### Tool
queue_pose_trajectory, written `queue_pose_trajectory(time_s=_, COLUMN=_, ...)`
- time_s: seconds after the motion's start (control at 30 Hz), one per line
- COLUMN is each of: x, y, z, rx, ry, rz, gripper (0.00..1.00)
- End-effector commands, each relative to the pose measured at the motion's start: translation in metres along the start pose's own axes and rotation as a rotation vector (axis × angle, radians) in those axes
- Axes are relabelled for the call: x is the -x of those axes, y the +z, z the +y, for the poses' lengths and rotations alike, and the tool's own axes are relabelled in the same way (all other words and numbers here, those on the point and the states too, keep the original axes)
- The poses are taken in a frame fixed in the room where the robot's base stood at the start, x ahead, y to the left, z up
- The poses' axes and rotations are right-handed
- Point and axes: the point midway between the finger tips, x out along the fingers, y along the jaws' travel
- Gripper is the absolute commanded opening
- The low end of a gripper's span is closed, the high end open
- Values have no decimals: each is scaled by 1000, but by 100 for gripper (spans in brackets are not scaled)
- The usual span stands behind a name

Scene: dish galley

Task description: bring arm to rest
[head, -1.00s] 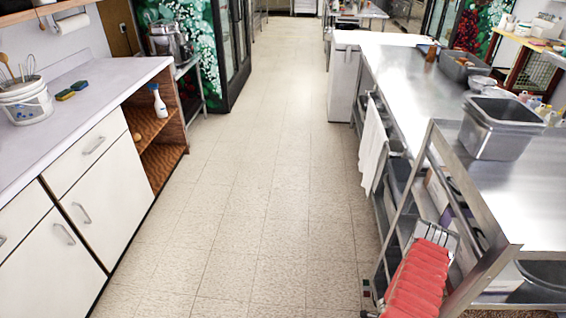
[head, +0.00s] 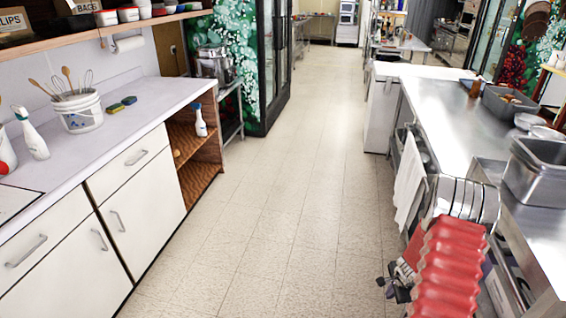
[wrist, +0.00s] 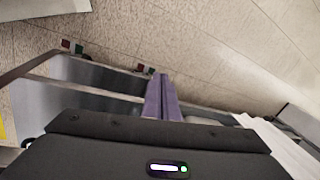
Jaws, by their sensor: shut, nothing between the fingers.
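My gripper shows in the wrist view as two purple fingers (wrist: 160,90) pressed together beyond a dark housing. They are shut and empty. They point out over the edge of a grey metal shelf or frame, with the pale tiled floor beyond. Whether the fingertips touch anything cannot be told. In the head view I cannot make out the fingers clearly. A red ribbed shape (head: 450,270) with a dark jointed part beside it stands at the lower right, and I cannot tell whether it belongs to my arm.
A steel counter (head: 440,105) runs along the right, with a grey pan (head: 538,172) on it and a white towel (head: 408,180) hanging at its side. A white counter (head: 120,115) with a utensil bucket (head: 78,110) lines the left. The tiled floor (head: 270,190) between is clear.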

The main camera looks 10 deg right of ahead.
Motion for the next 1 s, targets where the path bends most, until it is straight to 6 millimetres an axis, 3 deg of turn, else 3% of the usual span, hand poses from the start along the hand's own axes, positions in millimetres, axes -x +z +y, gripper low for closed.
queue_pose_trajectory(time_s=0.2, x=62, y=34, z=-42, rx=156, ry=-48, rz=-24, gripper=0)
queue_pose_trajectory(time_s=0.5, x=143, y=85, z=-78, rx=367, ry=-100, rz=-51, gripper=0)
queue_pose_trajectory(time_s=0.73, x=205, y=126, z=-91, rx=530, ry=-135, rz=-64, gripper=0)
queue_pose_trajectory(time_s=1.0, x=274, y=172, z=-91, rx=720, ry=-171, rz=-72, gripper=0)
